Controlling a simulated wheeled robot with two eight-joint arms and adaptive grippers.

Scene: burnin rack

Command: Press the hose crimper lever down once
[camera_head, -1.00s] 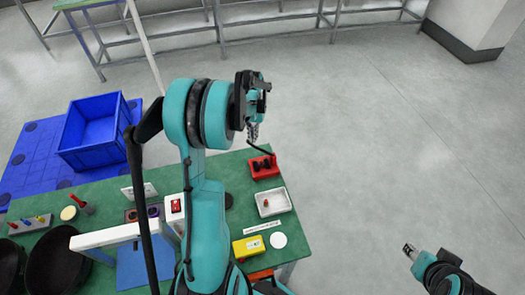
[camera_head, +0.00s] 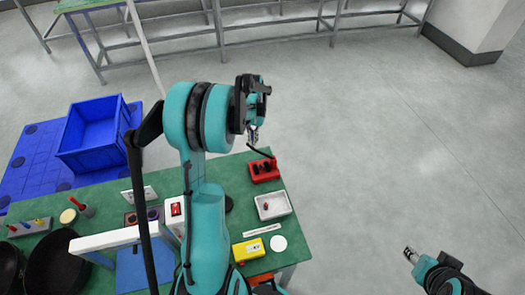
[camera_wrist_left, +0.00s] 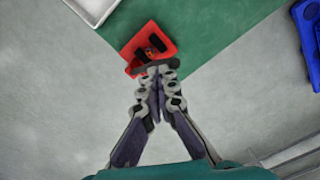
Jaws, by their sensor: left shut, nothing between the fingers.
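The hose crimper is a red block (camera_head: 264,170) at the back right corner of the green table. Its thin black lever (camera_head: 262,152) rises from the block and slants up to the left. My left gripper (camera_head: 253,138) is shut and empty, pointing down just above the lever's raised end. In the left wrist view the shut fingertips (camera_wrist_left: 157,72) overlap the dark lever bar in front of the red block (camera_wrist_left: 163,38); whether they touch it I cannot tell. My right gripper (camera_head: 409,253) is far off at the lower right, too small to judge.
A white tray (camera_head: 287,207) with a small red item stands beside the crimper. A yellow box (camera_head: 248,251) and a white disc (camera_head: 278,243) lie nearer. A blue crate (camera_head: 117,154) stands behind the table at left. Floor right of the table is clear.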

